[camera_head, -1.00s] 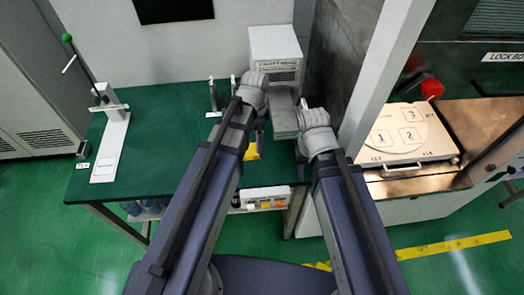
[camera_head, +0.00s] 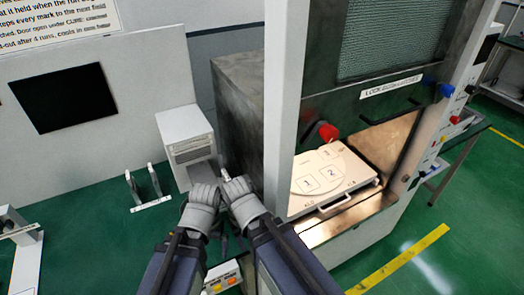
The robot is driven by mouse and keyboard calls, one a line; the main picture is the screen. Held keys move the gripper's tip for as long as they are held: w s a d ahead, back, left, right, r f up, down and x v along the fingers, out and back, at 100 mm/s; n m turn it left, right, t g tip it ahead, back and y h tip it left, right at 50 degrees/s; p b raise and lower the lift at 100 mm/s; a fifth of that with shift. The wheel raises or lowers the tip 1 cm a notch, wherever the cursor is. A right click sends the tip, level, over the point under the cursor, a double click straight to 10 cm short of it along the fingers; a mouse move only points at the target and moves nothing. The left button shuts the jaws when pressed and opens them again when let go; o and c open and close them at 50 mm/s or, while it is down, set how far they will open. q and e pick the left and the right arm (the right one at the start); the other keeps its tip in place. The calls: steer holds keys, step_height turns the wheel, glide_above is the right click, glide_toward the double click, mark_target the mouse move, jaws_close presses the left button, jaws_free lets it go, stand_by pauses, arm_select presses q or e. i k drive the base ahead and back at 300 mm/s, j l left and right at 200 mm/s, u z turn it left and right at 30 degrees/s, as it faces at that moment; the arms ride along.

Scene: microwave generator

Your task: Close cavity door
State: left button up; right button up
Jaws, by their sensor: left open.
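The cavity door appears to be the dark panel with a mesh window (camera_head: 392,40) at the upper right, with a white latch label (camera_head: 391,86). It stands raised above the open cavity (camera_head: 385,150). A red knob (camera_head: 328,132) and a blue knob (camera_head: 446,90) sit near its lower edge. Inside the cavity is a pale numbered tray (camera_head: 333,172) with a front handle. My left gripper (camera_head: 220,228) is open, left of the cavity, with its fingers mostly hidden by the wrist. My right gripper (camera_head: 226,178) is close beside it; its jaws are unclear. Neither touches the door.
Floor is free at the lower right (camera_head: 470,220).

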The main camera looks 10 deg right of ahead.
mark_target(357, 104)
steer(key=k+j+z, duration=0.15)
steer(key=z, duration=0.35)
steer(key=i+l+z, duration=0.1)
steer(key=z, duration=0.7)
steer(key=i+j, duration=0.05)
